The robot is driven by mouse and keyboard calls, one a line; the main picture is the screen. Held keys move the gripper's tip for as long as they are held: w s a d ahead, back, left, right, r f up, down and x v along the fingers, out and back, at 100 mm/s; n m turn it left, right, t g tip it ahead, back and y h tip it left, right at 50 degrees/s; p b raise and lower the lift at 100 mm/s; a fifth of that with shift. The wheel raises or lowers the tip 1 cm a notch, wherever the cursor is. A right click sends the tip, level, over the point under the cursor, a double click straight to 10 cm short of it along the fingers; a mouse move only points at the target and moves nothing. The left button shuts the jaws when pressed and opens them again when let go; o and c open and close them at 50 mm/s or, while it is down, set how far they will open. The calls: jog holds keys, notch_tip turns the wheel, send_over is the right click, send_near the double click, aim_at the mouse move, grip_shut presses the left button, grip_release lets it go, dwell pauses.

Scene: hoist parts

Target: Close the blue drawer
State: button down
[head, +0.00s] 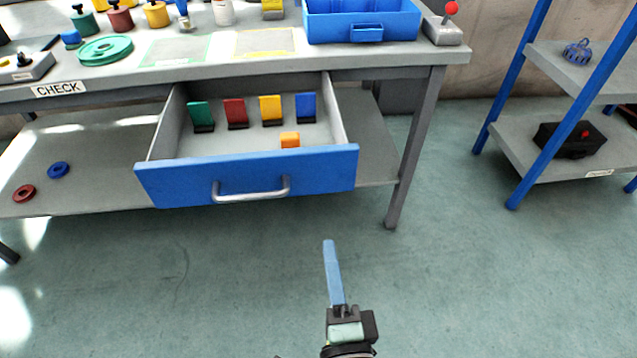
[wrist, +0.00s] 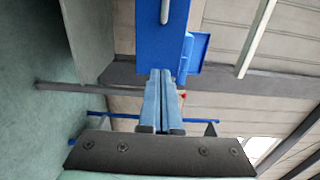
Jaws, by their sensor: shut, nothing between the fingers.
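The blue drawer (head: 320,170) is pulled out under the workbench, with a silver bar handle (head: 251,190) on its front. Inside it stand green, red, yellow and blue upright pieces and a small orange block (head: 290,140). My gripper (head: 328,243) is shut and empty, in front of the drawer and apart from it, near the right part of its front. In the wrist view, the blue drawer front (wrist: 160,45) and its handle (wrist: 165,10) show beyond my shut blue fingers (wrist: 160,72).
The workbench (head: 400,58) carries weights, a green disc (head: 105,50) and a blue bin (head: 362,20). Its right leg (head: 413,150) stands right of the drawer. A blue-framed shelf (head: 550,140) is at the right. The floor before the drawer is clear.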

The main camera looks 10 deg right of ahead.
aim_at(316, 175)
jog(key=w, duration=1.3)
jog(key=shift+w+p, duration=0.3)
jog(key=shift+w, duration=0.1)
jog(key=shift+w, duration=0.1)
